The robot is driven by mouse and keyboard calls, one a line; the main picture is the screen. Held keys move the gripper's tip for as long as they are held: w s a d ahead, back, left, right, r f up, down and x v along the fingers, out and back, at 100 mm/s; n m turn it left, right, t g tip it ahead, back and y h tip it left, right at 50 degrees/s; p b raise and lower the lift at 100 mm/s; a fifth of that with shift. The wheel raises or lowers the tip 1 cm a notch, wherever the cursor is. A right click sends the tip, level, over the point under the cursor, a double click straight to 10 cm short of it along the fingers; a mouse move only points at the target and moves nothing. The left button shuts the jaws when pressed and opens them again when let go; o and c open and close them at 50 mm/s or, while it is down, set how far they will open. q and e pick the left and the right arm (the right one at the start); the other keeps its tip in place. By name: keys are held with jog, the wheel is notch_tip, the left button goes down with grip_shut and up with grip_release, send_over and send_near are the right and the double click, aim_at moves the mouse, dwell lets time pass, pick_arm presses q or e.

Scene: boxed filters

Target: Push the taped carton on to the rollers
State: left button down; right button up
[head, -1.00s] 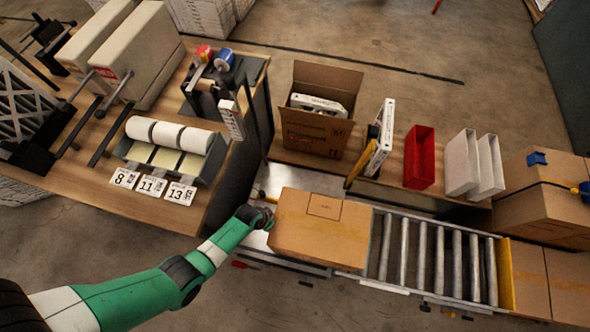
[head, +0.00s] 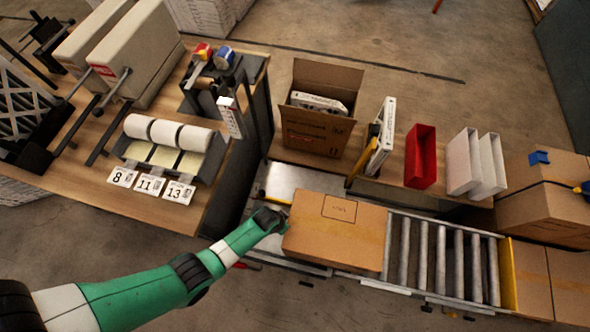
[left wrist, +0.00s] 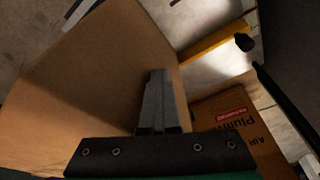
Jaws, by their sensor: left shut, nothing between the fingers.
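The taped carton (head: 338,232) is a closed brown box lying on the metal plate (head: 292,186) at the left end of the rollers, its right edge at the first visible rollers (head: 448,255). My left gripper (head: 284,217) is shut and empty at the carton's left side, seemingly against it. In the left wrist view the shut fingers (left wrist: 157,100) point at the carton's side (left wrist: 95,75), which fills the left of that view. Whether they touch cannot be told exactly. My right gripper is not in view.
An open carton (head: 318,115), a red bin (head: 420,155) and white bins (head: 472,165) stand on the shelf behind the line. More cartons (head: 550,285) sit beyond the rollers' right end. A bench with label rolls (head: 165,134) is at left. The visible rollers are clear.

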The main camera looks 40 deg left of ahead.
pick_arm(q)
jog(key=shift+w+d+b, duration=0.25)
jog(key=shift+w+d, duration=0.15)
jog(key=shift+d, duration=0.35)
jog(key=shift+w+d+b, duration=0.2)
jog(key=shift+w+d, duration=0.15)
jog(key=shift+d, duration=0.4)
jog(key=shift+w+d+b, duration=0.25)
jog(key=shift+w+d, duration=0.15)
jog(key=shift+d, duration=0.35)
jog(key=d, duration=0.1)
jog(key=w+d+b, duration=0.1)
jog(key=d, duration=0.1)
jog(key=w+d, duration=0.1)
jog(key=shift+w+d, duration=0.15)
jog(key=shift+d, duration=0.05)
